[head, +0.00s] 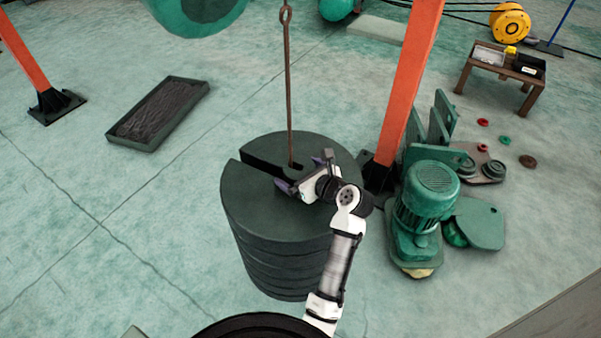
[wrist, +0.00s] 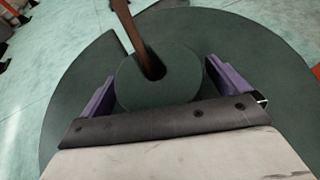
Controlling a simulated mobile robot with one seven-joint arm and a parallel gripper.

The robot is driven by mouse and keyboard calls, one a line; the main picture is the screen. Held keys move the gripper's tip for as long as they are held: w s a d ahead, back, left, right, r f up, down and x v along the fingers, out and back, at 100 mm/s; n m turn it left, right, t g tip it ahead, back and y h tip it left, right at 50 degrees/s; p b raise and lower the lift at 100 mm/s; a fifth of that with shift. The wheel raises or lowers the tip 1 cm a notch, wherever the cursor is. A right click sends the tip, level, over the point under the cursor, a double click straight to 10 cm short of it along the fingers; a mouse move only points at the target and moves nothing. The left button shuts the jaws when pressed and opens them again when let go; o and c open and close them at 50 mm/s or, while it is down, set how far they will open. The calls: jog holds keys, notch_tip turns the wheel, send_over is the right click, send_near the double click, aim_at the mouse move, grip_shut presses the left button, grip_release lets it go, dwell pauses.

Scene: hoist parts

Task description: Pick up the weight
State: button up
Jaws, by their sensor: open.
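A stack of dark green slotted weights (head: 270,210) stands upright on the floor, with a slot cut in its top from the left edge to the middle. A thin rusty rod (head: 288,80) with an eye at its top rises from the middle; it also shows in the wrist view (wrist: 128,28). In the wrist view a small round green disc (wrist: 175,62) surrounds the rod's foot. My gripper (head: 304,172) is low over the top of the stack. Its purple fingers are open on either side of the disc (wrist: 165,88). I cannot tell whether they touch it.
An orange post (head: 407,85) stands right behind the stack. A green motor (head: 428,205) and several green plates stand to the right. A dark shallow tray (head: 158,112) lies at left. A small table (head: 500,72) stands at back right.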

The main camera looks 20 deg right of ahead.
aim_at(302, 163)
jog(key=c, duration=1.8)
jog(key=shift+r, duration=0.2)
jog(key=shift+c, duration=1)
jog(key=shift+r, duration=1.5)
jog(key=shift+s+d+r+b, duration=0.1)
jog(key=shift+d+r+b, duration=0.1)
jog(key=shift+r+b, duration=0.1)
jog(key=s+d+b, duration=0.2)
jog(key=s+d, duration=0.8)
jog(key=s, duration=0.4)
jog(key=shift+d, duration=0.4)
